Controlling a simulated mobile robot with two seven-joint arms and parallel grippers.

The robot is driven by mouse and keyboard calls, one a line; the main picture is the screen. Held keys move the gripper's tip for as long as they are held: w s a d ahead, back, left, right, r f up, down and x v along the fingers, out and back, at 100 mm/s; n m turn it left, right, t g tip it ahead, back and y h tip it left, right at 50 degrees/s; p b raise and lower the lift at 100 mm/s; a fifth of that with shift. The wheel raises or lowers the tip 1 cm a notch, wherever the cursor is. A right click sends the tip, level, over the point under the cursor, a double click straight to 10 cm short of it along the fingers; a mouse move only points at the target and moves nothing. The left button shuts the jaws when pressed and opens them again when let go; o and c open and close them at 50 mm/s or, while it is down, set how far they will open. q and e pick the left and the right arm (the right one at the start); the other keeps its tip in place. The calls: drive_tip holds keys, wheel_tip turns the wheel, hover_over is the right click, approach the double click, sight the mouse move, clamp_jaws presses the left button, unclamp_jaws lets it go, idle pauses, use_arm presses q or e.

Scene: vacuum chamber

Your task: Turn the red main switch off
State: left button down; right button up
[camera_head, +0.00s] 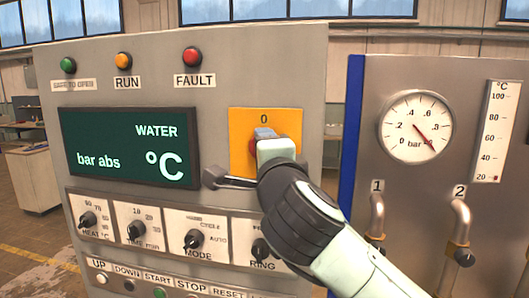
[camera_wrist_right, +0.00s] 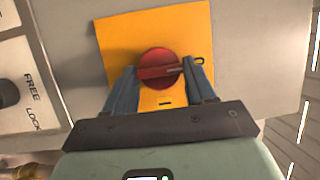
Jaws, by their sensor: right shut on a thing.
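The red main switch (camera_wrist_right: 158,69) is a round knob with a raised bar on a yellow plate (camera_wrist_right: 130,40). In the wrist view the bar lies nearly level, and its pale line points right, toward the 0 mark beside the finger. A short dark mark is below the knob. In the head view the switch (camera_head: 252,146) is mostly hidden behind my right gripper (camera_head: 264,134); the 0 shows above it on the yellow plate (camera_head: 240,120). My right gripper (camera_wrist_right: 160,78) is shut on the switch's bar, one finger at each end. My left gripper is not in view.
The grey panel carries a dark display (camera_head: 125,150), several lamps and a row of knobs below. At right, past a blue edge (camera_head: 353,130), stands a second panel with a gauge (camera_head: 416,126) and pipes.

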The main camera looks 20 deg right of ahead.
drive_tip(key=shift+f, duration=0.1)
drive_tip(key=o, duration=1)
drive_tip(key=shift+w, duration=0.1)
use_arm(q)
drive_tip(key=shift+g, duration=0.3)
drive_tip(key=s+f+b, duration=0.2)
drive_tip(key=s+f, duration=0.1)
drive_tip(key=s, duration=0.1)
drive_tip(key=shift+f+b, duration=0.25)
drive_tip(key=shift+b, duration=0.05)
use_arm(e)
drive_tip(key=v, duration=1.3)
drive_tip(key=shift+s+a, duration=0.1)
drive_tip(key=shift+s, duration=0.15)
